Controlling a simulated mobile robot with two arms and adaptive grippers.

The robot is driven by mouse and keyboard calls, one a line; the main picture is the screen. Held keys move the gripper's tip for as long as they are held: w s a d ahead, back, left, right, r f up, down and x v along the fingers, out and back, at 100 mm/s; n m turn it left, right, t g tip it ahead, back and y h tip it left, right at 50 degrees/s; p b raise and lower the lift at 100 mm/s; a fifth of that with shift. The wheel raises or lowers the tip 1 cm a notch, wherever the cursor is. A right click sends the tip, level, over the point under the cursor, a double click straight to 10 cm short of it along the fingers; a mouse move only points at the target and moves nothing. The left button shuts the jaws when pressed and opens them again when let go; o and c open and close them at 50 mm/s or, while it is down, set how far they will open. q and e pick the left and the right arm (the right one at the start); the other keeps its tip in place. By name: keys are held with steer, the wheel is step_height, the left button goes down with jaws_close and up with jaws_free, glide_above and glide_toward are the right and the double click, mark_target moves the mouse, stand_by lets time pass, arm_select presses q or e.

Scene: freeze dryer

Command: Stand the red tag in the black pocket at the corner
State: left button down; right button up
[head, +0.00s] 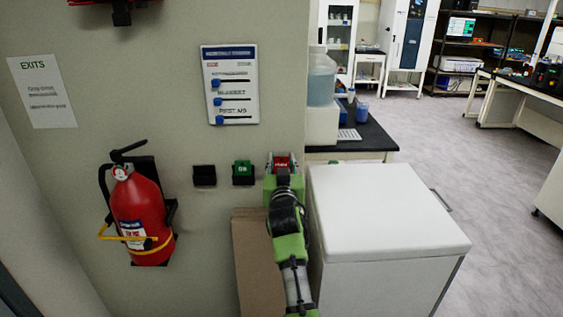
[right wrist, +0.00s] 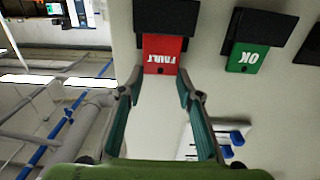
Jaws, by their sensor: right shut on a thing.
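The red tag (right wrist: 163,52), marked FAULT, is upright at the wall's corner. In the head view the red tag (head: 282,161) shows just past my right gripper (head: 281,169). The right wrist view looks upside down; there my right gripper (right wrist: 160,80) has its fingers on both sides of the tag's free end and is shut on it. The tag's other end meets the black corner pocket (right wrist: 166,16). I cannot tell how deep it sits. My gripper hides this pocket in the head view. My left gripper is not in view.
A green OK tag (head: 243,167) stands in the middle pocket (head: 243,181). The left pocket (head: 204,176) looks empty. A fire extinguisher (head: 138,215) hangs at left, a notice board (head: 230,85) above. A white cabinet (head: 385,210) stands close right of my arm.

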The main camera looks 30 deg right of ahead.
steer(key=shift+f, duration=0.25)
steer(key=shift+f+b, duration=0.2)
steer(key=shift+b, duration=0.1)
steer(key=o, duration=0.9)
steer(key=shift+a, duration=0.1)
